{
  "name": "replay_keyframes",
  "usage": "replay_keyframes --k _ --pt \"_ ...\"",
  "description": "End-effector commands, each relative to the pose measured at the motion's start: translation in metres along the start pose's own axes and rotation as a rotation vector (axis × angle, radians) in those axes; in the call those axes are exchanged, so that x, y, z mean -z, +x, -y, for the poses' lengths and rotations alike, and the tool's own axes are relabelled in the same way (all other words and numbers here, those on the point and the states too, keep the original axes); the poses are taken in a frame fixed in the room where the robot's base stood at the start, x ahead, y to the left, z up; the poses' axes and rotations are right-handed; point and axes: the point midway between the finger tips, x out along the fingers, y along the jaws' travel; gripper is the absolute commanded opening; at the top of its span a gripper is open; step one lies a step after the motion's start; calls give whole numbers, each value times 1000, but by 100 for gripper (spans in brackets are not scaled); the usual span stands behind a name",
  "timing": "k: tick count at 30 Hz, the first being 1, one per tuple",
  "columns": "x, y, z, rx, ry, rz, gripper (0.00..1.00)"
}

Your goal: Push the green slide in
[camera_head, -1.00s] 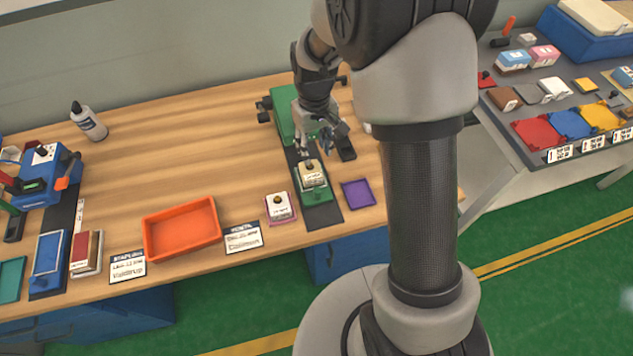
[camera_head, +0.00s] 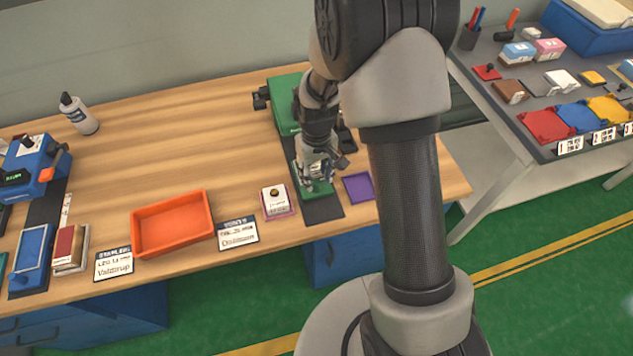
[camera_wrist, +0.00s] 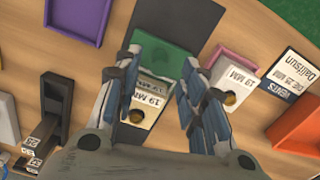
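The green slide (camera_head: 319,190) sits on a dark rail (camera_head: 325,210) at the table's front edge, in front of the green machine (camera_head: 283,88). In the wrist view the slide (camera_wrist: 163,62) shows beyond a cream block (camera_wrist: 146,100) marked "19 MM", which appears to rest on it. My gripper (camera_head: 318,172) is over the slide, pointing down. In the wrist view its fingers (camera_wrist: 160,72) are spread, one on each side of the block. I cannot tell whether they touch the block or slide. In the head view my gripper hides the block.
A purple tray (camera_head: 359,187) lies just right of the rail. A second cream block (camera_head: 275,202) on a pink base stands to its left. An orange tray (camera_head: 173,224) and a label card (camera_head: 238,233) are farther left. The table's middle is clear.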

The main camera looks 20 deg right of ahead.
Motion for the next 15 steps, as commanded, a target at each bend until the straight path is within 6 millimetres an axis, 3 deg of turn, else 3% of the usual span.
replay_keyframes --k 6,15 --pt "0 22 0 0 0 0 38" --pt "0 24 0 0 0 0 38"
